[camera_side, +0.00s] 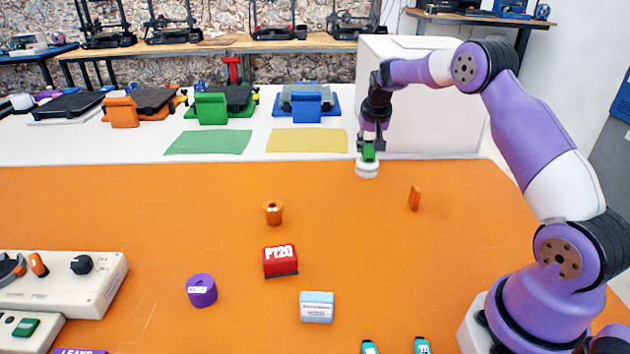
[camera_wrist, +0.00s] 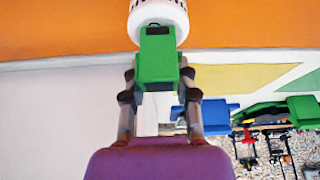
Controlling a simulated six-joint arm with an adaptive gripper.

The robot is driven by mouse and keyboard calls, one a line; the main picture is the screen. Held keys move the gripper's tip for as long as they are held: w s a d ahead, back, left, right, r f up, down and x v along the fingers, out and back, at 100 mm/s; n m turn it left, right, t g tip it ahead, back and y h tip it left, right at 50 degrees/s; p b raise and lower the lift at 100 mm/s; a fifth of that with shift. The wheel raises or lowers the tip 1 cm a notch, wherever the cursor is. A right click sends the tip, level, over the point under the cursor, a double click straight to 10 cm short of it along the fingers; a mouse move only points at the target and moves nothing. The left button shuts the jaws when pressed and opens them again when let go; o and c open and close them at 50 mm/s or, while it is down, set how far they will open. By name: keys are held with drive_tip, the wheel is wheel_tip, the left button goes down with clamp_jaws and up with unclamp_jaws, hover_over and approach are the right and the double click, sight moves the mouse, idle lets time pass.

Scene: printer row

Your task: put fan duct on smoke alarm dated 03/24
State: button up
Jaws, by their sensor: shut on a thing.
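My gripper (camera_side: 369,146) is shut on a green block-like part, which I take for the fan duct (camera_side: 368,152). In the wrist view the fan duct (camera_wrist: 157,58) sits between the fingers (camera_wrist: 157,82). Directly below it in the side view is a round white smoke alarm (camera_side: 367,170) near the far edge of the orange mat. The duct appears at or just above the alarm's top; contact is unclear.
On the orange mat (camera_side: 150,215) stand an orange cup-like part (camera_side: 273,214), a red PT20 block (camera_side: 280,262), a purple cylinder (camera_side: 202,291), a pale blue-and-white box (camera_side: 317,307) and a thin orange piece (camera_side: 414,198). A white box (camera_side: 425,110) stands behind my gripper.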

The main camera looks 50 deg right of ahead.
drive_tip(key=shift+f, duration=0.15)
drive_tip(key=o, duration=0.9)
drive_tip(key=s+a+r+n, duration=0.1)
drive_tip(key=s+a+r, duration=0.2)
drive_tip(key=a+r, duration=0.35)
drive_tip(key=s+a+r+n, duration=0.1)
drive_tip(key=s+a+r, duration=0.3)
drive_tip(key=r, duration=0.5)
drive_tip(key=s+a+f+n+y, duration=0.1)
drive_tip(key=s+a+n, duration=0.1)
drive_tip(key=s+a, duration=0.2)
drive_tip(key=s+a+f+n+t+y, duration=0.1)
drive_tip(key=s+a+n, duration=0.1)
drive_tip(key=s+a, duration=0.3)
drive_tip(key=s+a+f+n+t+y, duration=0.1)
drive_tip(key=s+a+n, duration=0.2)
drive_tip(key=s+a, duration=0.2)
drive_tip(key=shift+s+a, duration=0.2)
drive_tip(key=shift+s, duration=0.85)
